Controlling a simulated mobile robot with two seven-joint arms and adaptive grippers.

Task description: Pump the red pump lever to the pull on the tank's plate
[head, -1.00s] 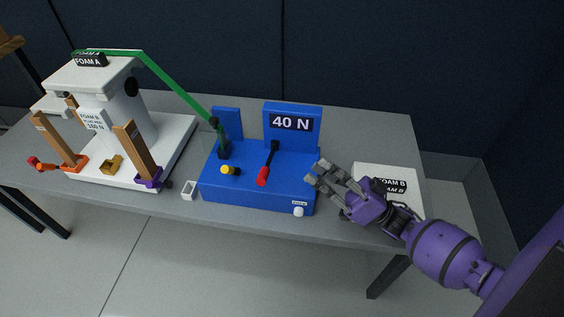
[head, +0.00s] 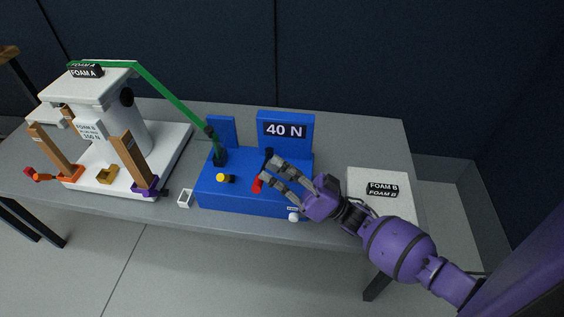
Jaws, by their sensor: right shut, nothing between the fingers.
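The red pump lever (head: 257,186) stands on the blue pump box (head: 240,200), its red grip toward the front and its dark pivot at the back. My right gripper (head: 270,169) is shut and empty, its fingertips just right of the lever and partly covering it; I cannot tell whether they touch. The display (head: 285,130) on the box reads 40 N. The white tank (head: 118,125) stands at the left with a plate (head: 90,131) on its front; its small print is too blurred to read surely. My left gripper is not in view.
A green hose (head: 170,95) runs from the tank top to the pump box. A yellow knob (head: 222,178) sits left of the lever, a white knob (head: 293,216) at the box's front. A white FOAM B block (head: 372,175) stands right. Brown clamp posts (head: 130,160) stand before the tank.

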